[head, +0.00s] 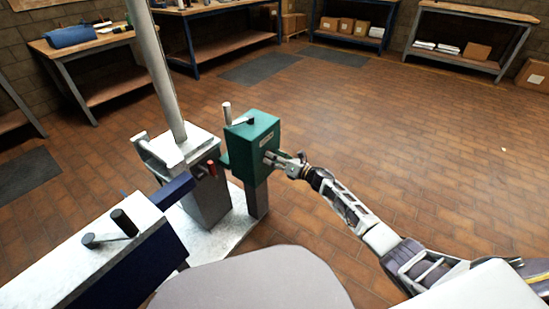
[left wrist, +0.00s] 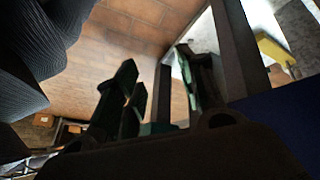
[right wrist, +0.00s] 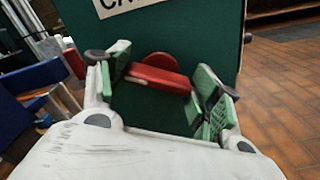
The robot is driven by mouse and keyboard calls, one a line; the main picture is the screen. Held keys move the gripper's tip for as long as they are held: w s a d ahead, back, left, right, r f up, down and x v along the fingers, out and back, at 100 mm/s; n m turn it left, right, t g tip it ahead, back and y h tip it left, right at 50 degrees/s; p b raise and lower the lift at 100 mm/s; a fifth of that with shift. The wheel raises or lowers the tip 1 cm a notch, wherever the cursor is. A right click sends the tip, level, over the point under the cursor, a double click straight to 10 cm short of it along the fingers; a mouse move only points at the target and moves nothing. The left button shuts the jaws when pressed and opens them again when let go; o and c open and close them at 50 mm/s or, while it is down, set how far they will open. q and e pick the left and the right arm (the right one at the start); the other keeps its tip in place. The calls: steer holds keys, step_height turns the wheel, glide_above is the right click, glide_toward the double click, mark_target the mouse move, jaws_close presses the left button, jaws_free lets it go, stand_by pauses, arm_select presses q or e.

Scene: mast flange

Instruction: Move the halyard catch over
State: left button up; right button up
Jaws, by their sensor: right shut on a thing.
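The halyard catch is a red lever (right wrist: 155,76) with a round red hub on the face of a green box (right wrist: 190,28), under a label partly reading "CA". My right gripper (right wrist: 160,88) has its green-padded fingers on either side of the lever and is shut on it. In the head view my right gripper (head: 288,164) is at the right face of the green box (head: 250,145), and the lever is hidden there. My left gripper (left wrist: 155,72) shows dark in the left wrist view, its fingers apart with nothing seen between them; the head view does not show it.
A pale mast (head: 158,70) rises from a grey base housing left of the green box, with a small red handle (head: 211,168) on its side. The brick floor to the right is clear.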

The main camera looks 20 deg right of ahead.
arm_select(q)
step_height(320, 180, up, 8)
steer(key=a+g+y+p, duration=0.1)
steer(key=p, duration=0.2)
steer(key=shift+a+f+m, duration=0.2)
steer(key=shift+a+m, duration=0.1)
arm_select(e)
steer(key=m, duration=1.2)
steer(key=shift+d+f, duration=0.15)
steer(key=shift+f, duration=0.05)
arm_select(q)
steer(key=shift+f, duration=0.15)
arm_select(e)
steer(key=o, duration=0.7)
arm_select(q)
steer(key=shift+s+f, duration=0.2)
steer(key=shift+s, duration=0.2)
arm_select(e)
steer(key=o, duration=0.3)
arm_select(q)
steer(key=shift+w, duration=0.1)
